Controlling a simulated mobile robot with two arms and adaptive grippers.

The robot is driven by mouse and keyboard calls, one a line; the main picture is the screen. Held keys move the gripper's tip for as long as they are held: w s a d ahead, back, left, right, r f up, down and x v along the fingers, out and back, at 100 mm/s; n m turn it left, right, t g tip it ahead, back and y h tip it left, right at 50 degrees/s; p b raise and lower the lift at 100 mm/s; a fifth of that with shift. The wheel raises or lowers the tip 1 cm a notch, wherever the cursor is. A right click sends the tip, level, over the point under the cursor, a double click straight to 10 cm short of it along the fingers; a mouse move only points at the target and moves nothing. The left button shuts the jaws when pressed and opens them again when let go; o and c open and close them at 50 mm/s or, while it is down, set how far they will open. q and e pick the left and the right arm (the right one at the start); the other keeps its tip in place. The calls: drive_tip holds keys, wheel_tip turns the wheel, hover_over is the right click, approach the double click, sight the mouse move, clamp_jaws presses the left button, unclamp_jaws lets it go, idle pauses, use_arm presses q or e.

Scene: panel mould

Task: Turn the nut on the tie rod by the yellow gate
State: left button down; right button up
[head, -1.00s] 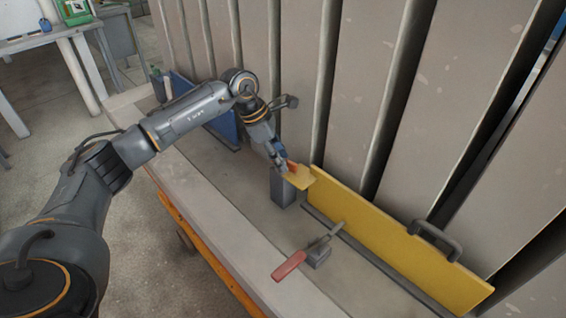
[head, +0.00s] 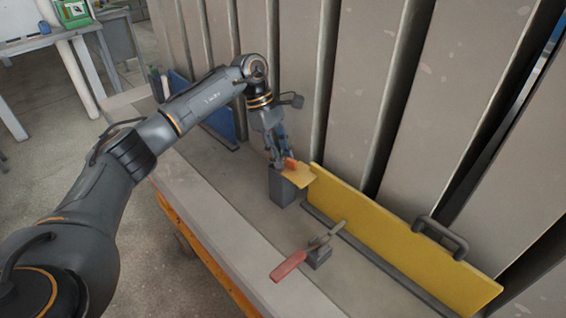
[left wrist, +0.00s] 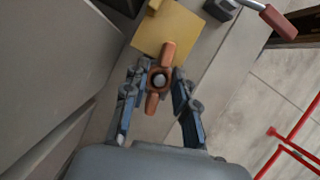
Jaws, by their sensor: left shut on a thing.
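My left gripper (head: 276,150) is at the orange wing nut (head: 289,163), beside the left end of the yellow gate (head: 385,235). In the left wrist view the nut (left wrist: 160,78) has two wings and a round grey rod end (left wrist: 159,80) in its middle. The left gripper's fingers (left wrist: 158,95) stand on either side of the nut, shut on it. A square yellow plate (left wrist: 168,32) lies behind the nut. A grey block (head: 281,188) stands below the plate in the head view. My right gripper is not in view.
A clamp with a red handle (head: 289,265) sits on the ledge in front of the gate. A black handle (head: 440,236) is on the gate. Tall grey ribbed panels (head: 300,70) rise behind. A blue panel (head: 220,118) stands at the left. The ledge between block and clamp is clear.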

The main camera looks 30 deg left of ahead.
use_arm(q)
drive_tip(key=shift+s+a+f, duration=0.1)
drive_tip(key=shift+f, duration=0.2)
drive_tip(key=c, duration=1)
unclamp_jaws()
drive_tip(key=shift+a, duration=0.1)
drive_tip(key=shift+r, duration=0.1)
drive_tip(key=shift+a+r, duration=0.1)
drive_tip(key=shift+r, duration=0.15)
drive_tip(key=v, duration=1.1)
drive_tip(key=shift+w+r, duration=0.25)
